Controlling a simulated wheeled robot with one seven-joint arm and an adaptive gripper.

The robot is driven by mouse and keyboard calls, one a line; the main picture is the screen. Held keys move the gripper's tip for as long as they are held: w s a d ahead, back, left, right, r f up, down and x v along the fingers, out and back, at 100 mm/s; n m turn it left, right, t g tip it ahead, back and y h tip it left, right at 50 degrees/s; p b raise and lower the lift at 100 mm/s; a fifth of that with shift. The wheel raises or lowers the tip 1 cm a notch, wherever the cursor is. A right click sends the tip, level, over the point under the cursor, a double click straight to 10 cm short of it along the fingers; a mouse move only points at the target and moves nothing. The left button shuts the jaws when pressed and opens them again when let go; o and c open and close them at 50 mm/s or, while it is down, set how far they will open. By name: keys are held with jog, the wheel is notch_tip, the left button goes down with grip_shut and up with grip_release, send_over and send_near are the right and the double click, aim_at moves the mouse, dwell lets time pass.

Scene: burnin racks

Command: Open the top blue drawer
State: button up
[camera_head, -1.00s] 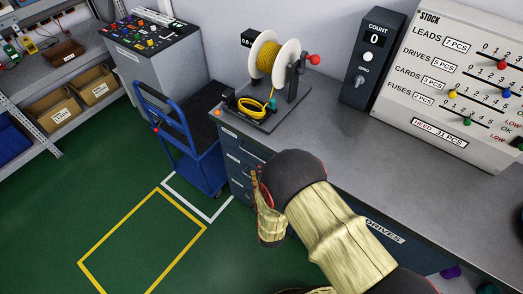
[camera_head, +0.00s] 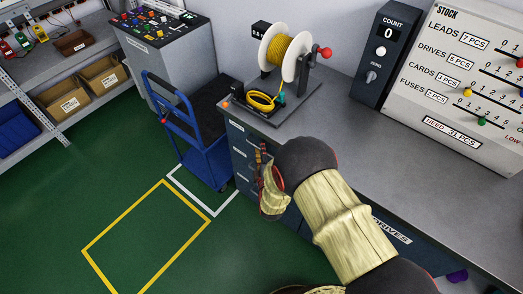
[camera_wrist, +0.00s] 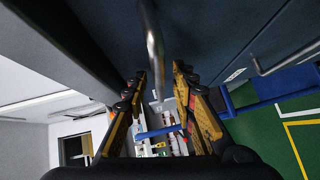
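The dark blue drawers (camera_head: 238,154) are stacked in the front of the grey workbench at its left end, with small labels. The top drawer's front (camera_head: 239,132) looks flush with the bench. My gripper (camera_head: 262,152) is close to the drawer fronts, and my forearm hides part of them. In the wrist view, my gripper (camera_wrist: 160,74) has its two fingers apart, on either side of a grey bar handle (camera_wrist: 152,40) on a dark blue front. Gaps show between the handle and the fingers. I cannot tell which drawer this handle belongs to.
A blue trolley (camera_head: 205,164) stands left of the drawers. A yellow cable spool (camera_head: 285,57) sits on the bench (camera_head: 330,128) above them. A second handle (camera_wrist: 285,58) shows in the wrist view. Green floor with a yellow outlined square (camera_head: 150,232) is clear.

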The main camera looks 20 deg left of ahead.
jog(key=shift+c, duration=0.7)
grip_shut()
